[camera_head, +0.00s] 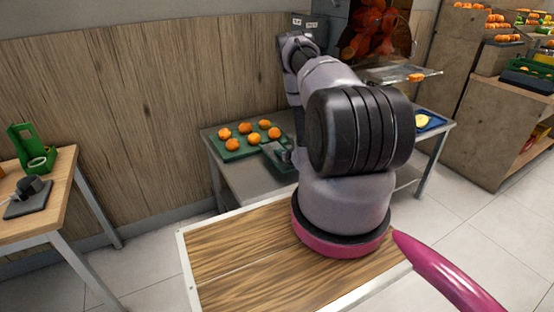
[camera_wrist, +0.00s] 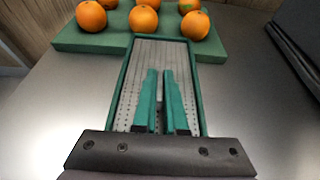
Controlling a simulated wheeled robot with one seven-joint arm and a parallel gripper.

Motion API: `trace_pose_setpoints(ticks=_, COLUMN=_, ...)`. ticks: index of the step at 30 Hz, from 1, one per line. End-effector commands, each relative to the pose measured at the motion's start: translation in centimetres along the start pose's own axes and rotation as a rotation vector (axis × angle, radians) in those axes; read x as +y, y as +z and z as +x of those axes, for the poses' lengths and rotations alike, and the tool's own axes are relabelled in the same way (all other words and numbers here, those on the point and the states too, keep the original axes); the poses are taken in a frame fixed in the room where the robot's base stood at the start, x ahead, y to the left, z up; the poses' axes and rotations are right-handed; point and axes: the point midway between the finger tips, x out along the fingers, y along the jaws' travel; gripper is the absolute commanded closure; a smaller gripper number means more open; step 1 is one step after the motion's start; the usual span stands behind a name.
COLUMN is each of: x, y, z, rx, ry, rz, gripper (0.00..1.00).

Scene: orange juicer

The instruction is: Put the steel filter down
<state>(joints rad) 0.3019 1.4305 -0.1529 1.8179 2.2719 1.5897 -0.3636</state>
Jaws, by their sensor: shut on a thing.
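The steel filter (camera_wrist: 188,60) is a long perforated steel panel in a green frame. In the wrist view it lies lengthwise below my gripper, its far end close to the green board. My gripper (camera_wrist: 160,74) has two green fingers, close together over the middle of the filter and shut on it. The exact grip point is hidden between the fingers. In the head view the filter (camera_head: 270,149) shows at the right of the green board, partly hidden by my arm. I cannot tell whether it touches the table.
The green board (camera_wrist: 90,41) holds several oranges (camera_wrist: 143,19). The steel table (camera_wrist: 55,95) is bare left of the filter; a dark object (camera_wrist: 298,35) stands at the right. In the head view a blue tray (camera_head: 436,122) sits at the table's right end, and the juicer (camera_head: 372,32) stands behind.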

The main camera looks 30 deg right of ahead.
Motion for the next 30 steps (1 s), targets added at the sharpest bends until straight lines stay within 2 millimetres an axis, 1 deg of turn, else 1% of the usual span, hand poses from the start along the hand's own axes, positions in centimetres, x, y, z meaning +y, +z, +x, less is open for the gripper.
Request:
trace_pose_setpoints(ticks=5, x=0.0, y=-1.4, z=0.6, rx=0.0, ry=0.0, rz=0.0, gripper=1.0)
trace_pose_setpoints(ticks=9, x=0.1, y=-3.5, z=1.4, rx=0.002, ry=0.001, rz=0.0, gripper=1.0)
trace_pose_setpoints(ticks=11, x=0.0, y=-4.0, z=1.6, rx=0.0, ry=0.001, rz=-0.001, gripper=1.0)
trace_pose_setpoints(ticks=22, x=0.0, y=-4.4, z=1.8, rx=0.0, ry=0.0, rz=0.0, gripper=1.0)
trace_pose_setpoints(ticks=24, x=0.0, y=-4.3, z=1.8, rx=0.0, ry=0.001, rz=-0.001, gripper=0.68)
trace_pose_setpoints(ticks=25, x=0.0, y=-4.3, z=1.8, rx=0.0, ry=0.001, rz=-0.001, gripper=0.61)
trace_pose_setpoints(ticks=30, x=0.0, y=-4.3, z=1.8, rx=0.0, ry=0.001, rz=0.0, gripper=0.61)
